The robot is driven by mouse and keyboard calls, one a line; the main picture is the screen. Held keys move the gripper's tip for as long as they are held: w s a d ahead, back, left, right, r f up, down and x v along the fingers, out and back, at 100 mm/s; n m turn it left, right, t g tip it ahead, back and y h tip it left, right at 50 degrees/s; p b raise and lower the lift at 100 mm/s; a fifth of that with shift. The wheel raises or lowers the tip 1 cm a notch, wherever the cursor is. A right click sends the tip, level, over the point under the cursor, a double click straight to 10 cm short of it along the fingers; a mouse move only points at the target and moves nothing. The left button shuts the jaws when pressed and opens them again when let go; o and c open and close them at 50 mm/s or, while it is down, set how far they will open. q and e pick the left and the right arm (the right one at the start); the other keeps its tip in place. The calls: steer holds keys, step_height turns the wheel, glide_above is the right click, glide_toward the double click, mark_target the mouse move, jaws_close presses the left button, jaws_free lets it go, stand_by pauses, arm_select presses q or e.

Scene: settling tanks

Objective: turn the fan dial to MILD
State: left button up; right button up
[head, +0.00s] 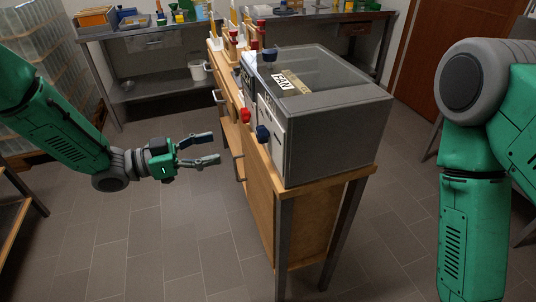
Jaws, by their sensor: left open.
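A grey box (335,125) with a FAN label (286,83) on top stands on the near end of the wooden bench. A dark blue knob (263,133) sticks out of its pale left-facing panel and looks like the fan dial. The panel is seen at a steep angle, so the dial's setting and any MILD mark cannot be read. My left gripper (214,148) is open and empty, left of the knob and apart from it, with its fingers pointing towards the panel. My right arm shows at the right, but its gripper is out of view.
A red knob (245,115) sits just beyond the blue one, and another blue knob (269,55) stands higher up behind. The wooden bench (262,200) has drawer handles on its left side. A white bucket (197,70) is behind. The floor left of the bench is clear.

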mark_target(257, 135)
arm_select(q)
steer(key=shift+m, duration=0.4)
steer(key=x, duration=1.2)
steer(key=shift+s+d+r, duration=0.1)
steer(key=shift+d+r, duration=0.1)
steer(key=shift+r, duration=0.05)
steer(key=shift+a, duration=0.2)
steer(key=shift+a+h, duration=0.3)
steer(key=shift+a, duration=0.4)
steer(key=shift+d, duration=0.5)
steer(key=c, duration=1.1)
steer(key=shift+d+r, duration=0.15)
steer(key=shift+d, duration=0.2)
steer(key=shift+c, duration=0.2)
steer(key=shift+a, duration=0.1)
arm_select(e)
steer(key=shift+a+r, duration=0.2)
steer(key=shift+a, duration=0.5)
